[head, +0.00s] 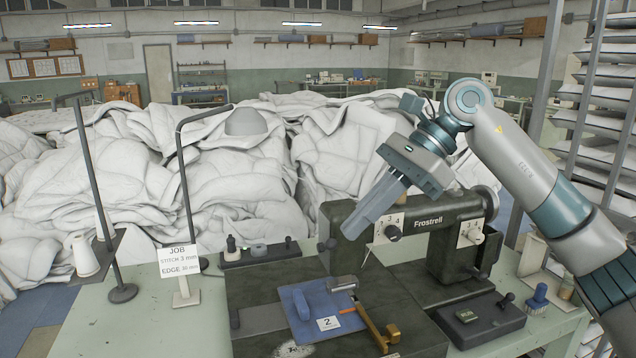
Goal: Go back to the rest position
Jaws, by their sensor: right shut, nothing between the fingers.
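My right gripper (374,221) comes in from the right on its grey and teal arm. It hangs in the air, tilted down to the left, in front of the dark sewing machine (440,237) marked "Frostrell". Its fingers are together with nothing between them. It covers part of the machine's upper left end in the picture; I cannot tell how far apart the two are. My left gripper is not in the head view.
The pale green table (130,318) carries a job card (179,262), a blue pad (318,312) with tools, a thread stand (122,293) and a brush (537,296). White duvet heaps (240,185) fill the space behind. A rack (603,120) stands at right.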

